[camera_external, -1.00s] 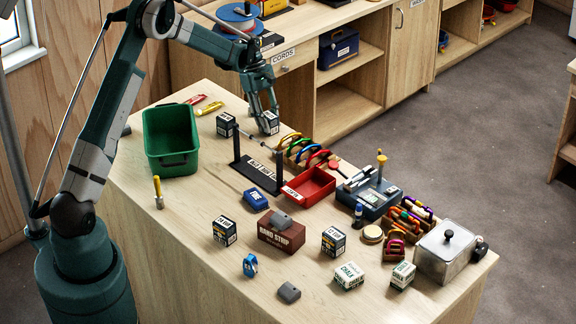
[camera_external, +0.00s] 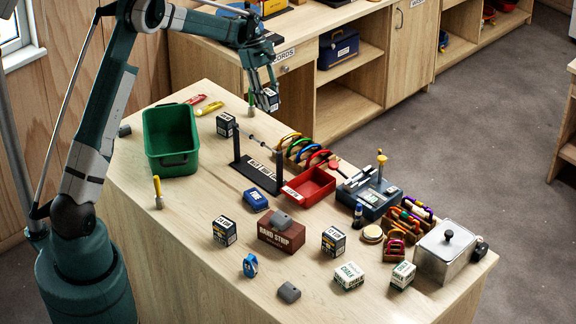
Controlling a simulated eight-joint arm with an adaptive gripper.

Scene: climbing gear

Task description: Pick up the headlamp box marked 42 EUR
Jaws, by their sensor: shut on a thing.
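My gripper (camera_external: 266,97) is shut on a small dark headlamp box (camera_external: 267,100) with a pale printed face. It holds the box above the far edge of the bench. The price on the held box is too small to read. Similar dark boxes stand on the bench: one near the green bin (camera_external: 226,124), one at the front left (camera_external: 224,230) and one right of the brown box (camera_external: 333,241). Their prices are also too small to read surely.
A green bin (camera_external: 158,160) stands left of my gripper. A black stand with a rod (camera_external: 238,158) and a red tray (camera_external: 325,184) lie nearer.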

